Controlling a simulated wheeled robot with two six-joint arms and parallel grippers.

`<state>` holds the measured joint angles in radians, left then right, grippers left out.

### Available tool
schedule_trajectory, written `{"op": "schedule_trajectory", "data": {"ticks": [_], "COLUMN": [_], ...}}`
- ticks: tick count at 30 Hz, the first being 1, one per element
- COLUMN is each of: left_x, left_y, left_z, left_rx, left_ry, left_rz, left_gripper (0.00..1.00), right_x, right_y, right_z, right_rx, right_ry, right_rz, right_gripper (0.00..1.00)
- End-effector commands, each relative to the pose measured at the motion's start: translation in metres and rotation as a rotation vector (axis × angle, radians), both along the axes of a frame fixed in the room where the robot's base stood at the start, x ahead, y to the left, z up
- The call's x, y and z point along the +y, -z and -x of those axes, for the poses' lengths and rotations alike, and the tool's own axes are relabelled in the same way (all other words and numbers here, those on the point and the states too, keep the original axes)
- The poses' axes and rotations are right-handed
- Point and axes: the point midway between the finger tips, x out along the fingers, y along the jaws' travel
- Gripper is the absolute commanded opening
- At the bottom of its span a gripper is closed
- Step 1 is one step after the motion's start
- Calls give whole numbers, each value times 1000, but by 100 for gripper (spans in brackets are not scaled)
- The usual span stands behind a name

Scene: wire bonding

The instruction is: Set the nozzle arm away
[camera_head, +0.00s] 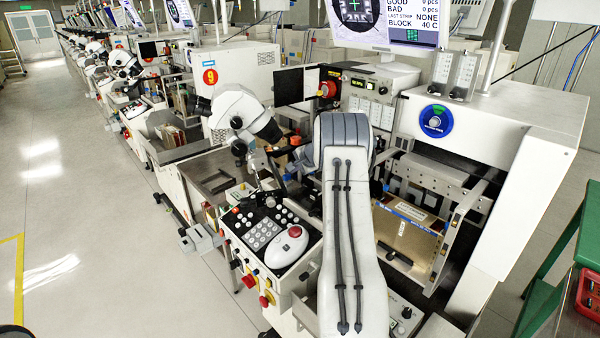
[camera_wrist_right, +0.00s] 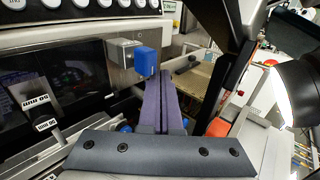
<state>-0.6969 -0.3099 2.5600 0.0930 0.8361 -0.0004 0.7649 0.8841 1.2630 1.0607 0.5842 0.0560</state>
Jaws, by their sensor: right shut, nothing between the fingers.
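My right gripper (camera_wrist_right: 165,73) is shut and empty in the right wrist view, its two purple fingers side by side. A dark slanted bar (camera_wrist_right: 238,65) rises right of the fingers. In the head view my right arm hides much of the bonder's work area, and the fingers cannot be made out. My left gripper is not in view.
The white microscope (camera_head: 242,112) stands over the machine, left of my right arm. A control panel (camera_head: 265,232) with a white mouse-like device (camera_head: 288,246) lies in front. An orange part (camera_wrist_right: 218,127) sits close right of the fingers. Open floor (camera_head: 90,200) lies left.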

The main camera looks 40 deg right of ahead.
Motion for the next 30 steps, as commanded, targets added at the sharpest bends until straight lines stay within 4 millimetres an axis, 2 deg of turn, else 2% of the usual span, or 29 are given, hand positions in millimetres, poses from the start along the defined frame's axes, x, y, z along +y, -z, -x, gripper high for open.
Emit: {"op": "schedule_trajectory", "data": {"ticks": [10,21,25,30], "left_x": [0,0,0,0], "left_y": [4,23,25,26], "left_z": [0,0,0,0], "left_rx": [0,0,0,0], "left_ry": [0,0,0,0], "left_rz": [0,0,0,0], "left_gripper": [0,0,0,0], "right_x": [-1,2,3,4], "right_y": [-7,-54,-66,-71], "right_z": [8,59,71,77], "right_rx": [-2,-1,-2,0], "right_ry": [2,1,1,0], "right_rz": [2,2,1,0], "right_gripper": [0,0,0,0]}}
